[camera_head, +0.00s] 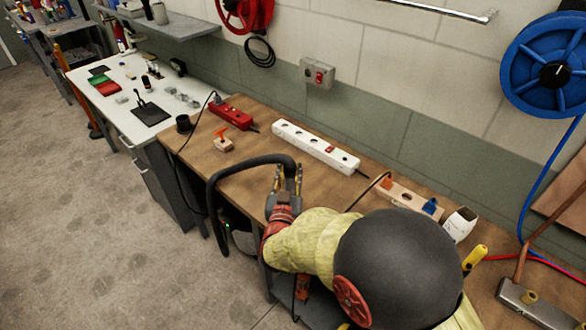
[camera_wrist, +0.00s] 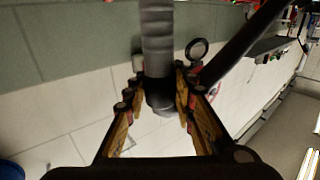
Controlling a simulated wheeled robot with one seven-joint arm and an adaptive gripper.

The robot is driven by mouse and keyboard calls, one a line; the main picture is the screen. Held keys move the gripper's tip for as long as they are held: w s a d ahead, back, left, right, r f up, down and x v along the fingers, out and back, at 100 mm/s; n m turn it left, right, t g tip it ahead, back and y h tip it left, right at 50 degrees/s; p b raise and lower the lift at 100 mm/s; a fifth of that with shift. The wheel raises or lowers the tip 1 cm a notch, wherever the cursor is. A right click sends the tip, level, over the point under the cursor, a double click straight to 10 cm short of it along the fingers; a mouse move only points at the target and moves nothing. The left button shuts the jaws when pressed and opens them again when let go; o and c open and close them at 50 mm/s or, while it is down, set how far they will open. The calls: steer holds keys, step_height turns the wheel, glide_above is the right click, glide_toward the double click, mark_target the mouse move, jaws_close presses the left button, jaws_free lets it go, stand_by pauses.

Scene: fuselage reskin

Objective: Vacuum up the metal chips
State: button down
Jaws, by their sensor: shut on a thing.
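My gripper (camera_head: 287,180) is over the brown bench, its fingers pointing towards the wall. It is shut on the vacuum hose. The black hose (camera_head: 216,180) arches left from the gripper and drops over the bench's front edge. In the wrist view, a ribbed grey part of the hose (camera_wrist: 158,35) lies between the fingers of my gripper (camera_wrist: 160,88). A dark machine with a green light (camera_head: 238,232), perhaps the vacuum, stands under the bench, partly hidden. I cannot make out any metal chips; my arm covers part of the bench.
A white power strip (camera_head: 315,147), a red power strip (camera_head: 230,115) and a small orange-topped block (camera_head: 223,141) lie on the brown bench (camera_head: 190,150). A white table (camera_head: 120,75) with small parts adjoins left.

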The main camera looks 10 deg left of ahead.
steer(key=shift+s+d, duration=2.8)
steer(key=shift+d, duration=1.8)
step_height(320, 180, up, 8)
steer(key=p, duration=0.4)
steer(key=shift+f, duration=0.2)
steer(key=shift+r, duration=0.1)
